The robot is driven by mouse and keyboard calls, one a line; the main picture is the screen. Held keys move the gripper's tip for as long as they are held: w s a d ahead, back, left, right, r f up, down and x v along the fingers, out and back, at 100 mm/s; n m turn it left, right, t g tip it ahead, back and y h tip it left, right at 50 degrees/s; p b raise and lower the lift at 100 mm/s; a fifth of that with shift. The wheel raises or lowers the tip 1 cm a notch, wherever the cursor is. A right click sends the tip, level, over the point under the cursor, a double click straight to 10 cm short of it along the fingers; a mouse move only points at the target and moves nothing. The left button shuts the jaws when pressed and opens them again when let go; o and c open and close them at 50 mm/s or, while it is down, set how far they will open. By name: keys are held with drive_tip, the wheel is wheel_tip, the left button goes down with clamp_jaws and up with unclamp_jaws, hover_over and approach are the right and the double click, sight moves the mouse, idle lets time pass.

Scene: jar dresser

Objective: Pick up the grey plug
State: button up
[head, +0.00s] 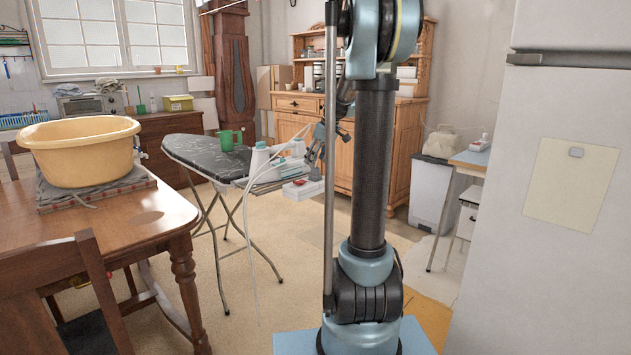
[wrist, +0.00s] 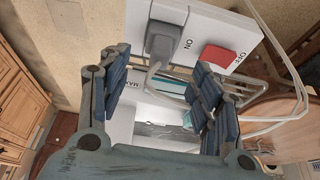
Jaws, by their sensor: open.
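The grey plug (wrist: 163,40) sits on a white power strip (wrist: 200,22) in the wrist view, with a grey cord curving down from it. A red switch (wrist: 219,58) is on the strip to its right. My gripper (wrist: 161,62) is open and empty, its dark fingers on either side of and below the plug in the picture; I see no contact. In the head view, my gripper (head: 314,158) is just above the white strip (head: 303,190) at the ironing board's right end. The plug is too small or hidden to make out there.
The ironing board (head: 190,152) holds a green cup (head: 229,140) and a white iron-like appliance (head: 262,160). A thin white cable hangs beside it. A wooden table (head: 150,210) with a yellow basin (head: 80,150) stands left; a fridge (head: 560,250) is at right.

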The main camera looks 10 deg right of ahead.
sight(315, 167)
drive_tip(key=shift+d+x, duration=0.2)
drive_tip(key=shift+x, duration=2.55)
drive_tip(key=shift+s+f, duration=0.1)
drive_tip(key=c, duration=1.1)
